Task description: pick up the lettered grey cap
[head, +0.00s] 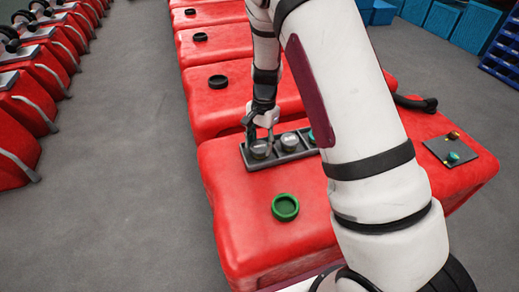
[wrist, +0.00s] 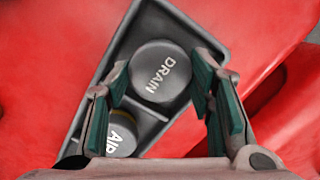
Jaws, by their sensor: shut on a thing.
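A round grey cap lettered DRAIN (wrist: 161,72) is at one end of a dark grey tray (wrist: 136,26) in the wrist view. My gripper (wrist: 160,82) has a teal-padded finger on each side of it and is shut on it. The cap appears to be still in its compartment; any lift is too small to tell. In the head view my gripper (head: 262,128) points down over the same cap (head: 260,150) at the tray's left end. A second grey cap, lettered AIR (wrist: 122,136), with a yellowish ring, sits in the neighbouring compartment.
The tray lies on a red tank. A green ring-shaped cap (head: 285,207) is in front of it. My arm hides the tray's right end. A dark plate (head: 461,150) with small knobs is farther right. More red tanks stand behind and left; grey floor between rows is clear.

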